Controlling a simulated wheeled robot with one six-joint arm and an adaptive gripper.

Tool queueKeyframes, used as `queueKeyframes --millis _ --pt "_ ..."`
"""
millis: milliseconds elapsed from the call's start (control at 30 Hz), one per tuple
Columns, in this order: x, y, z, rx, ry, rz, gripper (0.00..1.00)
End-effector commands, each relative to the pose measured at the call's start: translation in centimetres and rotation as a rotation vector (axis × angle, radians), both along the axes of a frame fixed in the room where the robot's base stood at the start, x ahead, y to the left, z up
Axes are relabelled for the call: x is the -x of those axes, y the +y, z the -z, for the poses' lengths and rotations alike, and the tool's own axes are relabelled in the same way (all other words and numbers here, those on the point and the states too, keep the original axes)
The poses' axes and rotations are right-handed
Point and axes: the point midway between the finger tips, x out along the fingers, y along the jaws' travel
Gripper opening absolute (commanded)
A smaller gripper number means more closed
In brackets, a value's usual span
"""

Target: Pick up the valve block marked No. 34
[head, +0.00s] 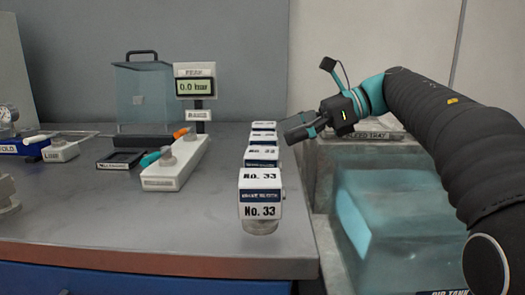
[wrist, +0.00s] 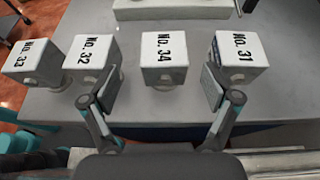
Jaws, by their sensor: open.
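The valve block marked No. 34 (wrist: 164,58) is a white cube-like block on a round grey foot. It stands upright on the grey bench, third from the left in a row in the wrist view. My gripper (wrist: 160,88) is open and empty, with one finger to each side of No. 34 in that picture and its body nearer the camera. In the head view my gripper (head: 292,131) hangs beside the row's far part, on its right. The labels of the farther blocks are too small to read surely there.
Block No. 32 (wrist: 92,58) stands left of No. 34 and block No. 31 (wrist: 240,55) right, close to my right finger. Block No. 33 (head: 260,195) is nearest in the head view. A pressure display (head: 195,86) stands behind. A teal-watered tank (head: 400,210) lies right of the bench.

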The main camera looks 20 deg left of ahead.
Motion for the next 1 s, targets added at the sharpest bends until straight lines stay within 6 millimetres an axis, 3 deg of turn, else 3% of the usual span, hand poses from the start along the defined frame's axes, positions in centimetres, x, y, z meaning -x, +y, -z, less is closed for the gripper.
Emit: queueKeyframes --millis 233,500,833,867,1000 --pt "0.3 1.5 0.5 -0.001 0.000 0.000 0.88" --pt "0.8 4.8 1.9 -0.001 0.002 -0.001 0.88" --pt "0.9 5.4 2.2 -0.001 0.000 0.002 0.88" --pt "0.8 5.4 2.2 -0.001 0.000 0.002 0.85" --pt "0.9 5.4 2.2 -0.001 0.000 0.002 0.50"
